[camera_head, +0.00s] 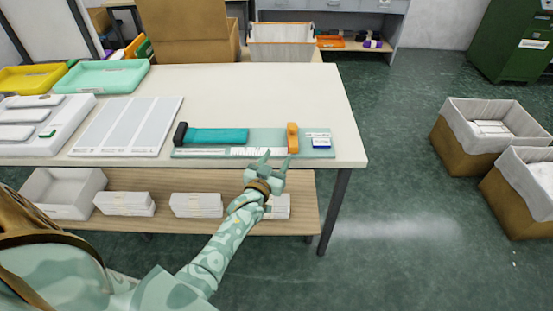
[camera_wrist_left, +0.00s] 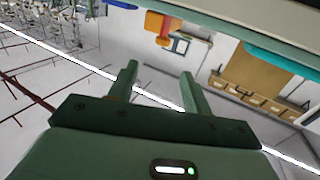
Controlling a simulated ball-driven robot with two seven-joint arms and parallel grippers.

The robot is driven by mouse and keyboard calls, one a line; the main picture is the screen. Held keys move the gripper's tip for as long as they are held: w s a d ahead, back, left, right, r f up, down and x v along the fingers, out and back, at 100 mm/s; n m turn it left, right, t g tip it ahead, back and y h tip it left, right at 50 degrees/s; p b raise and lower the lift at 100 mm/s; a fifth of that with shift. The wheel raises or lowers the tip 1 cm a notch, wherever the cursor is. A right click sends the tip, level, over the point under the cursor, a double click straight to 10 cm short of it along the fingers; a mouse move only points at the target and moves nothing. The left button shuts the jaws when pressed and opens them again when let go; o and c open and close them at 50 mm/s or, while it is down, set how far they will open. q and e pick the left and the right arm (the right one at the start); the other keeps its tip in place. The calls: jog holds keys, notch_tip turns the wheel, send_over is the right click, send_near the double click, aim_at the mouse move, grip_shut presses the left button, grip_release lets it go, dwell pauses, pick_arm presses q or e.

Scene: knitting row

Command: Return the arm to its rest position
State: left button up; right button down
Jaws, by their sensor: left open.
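My left arm reaches in from the lower left in the head view, and its pale green gripper (camera_head: 265,160) is at the front edge of the white table (camera_head: 330,105). The two fingers stand apart, with nothing between them. They overlap the lower edge of a pale green board in the picture, just left of its orange block; I cannot tell whether they touch it. In the left wrist view the open fingers (camera_wrist_left: 158,72) point at a distant wall, with empty space between them. My right gripper is not in view.
The board (camera_head: 265,138) bears a teal strip (camera_head: 218,136), an orange block (camera_head: 293,138) and a small blue-and-white item (camera_head: 320,142). A wooden shelf (camera_head: 165,222) below holds white stacks. Lined bins (camera_head: 455,138) stand at right. The green floor (camera_head: 400,200) between is clear.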

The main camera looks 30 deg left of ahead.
pick_arm(q)
jog(key=shift+s, duration=0.1)
jog(key=s+d+f+m+g+h, duration=0.1)
jog(key=s+d+f+g, duration=0.15)
jog(key=s+f, duration=0.55)
jog(key=s+d+f+m+g+h, duration=0.1)
jog(key=s+f+g, duration=0.35)
jog(key=f, duration=0.55)
jog(key=s+d+f+m+g, duration=0.1)
jog(key=s+d+f+g, duration=0.15)
jog(key=s+f, duration=0.65)
jog(key=s+f+g, duration=0.2)
jog(key=s+f, duration=0.1)
jog(key=s, duration=0.7)
jog(key=s+f+m+g, duration=0.1)
jog(key=s+f+g, duration=0.2)
jog(key=s, duration=0.8)
jog(key=s+f+m+g, duration=0.1)
jog(key=s+f, duration=0.3)
jog(key=s, duration=0.7)
jog(key=shift+s+g+h, duration=0.2)
jog(key=shift+g+h, duration=0.1)
jog(key=shift+g, duration=0.45)
jog(key=shift+w, duration=0.1)
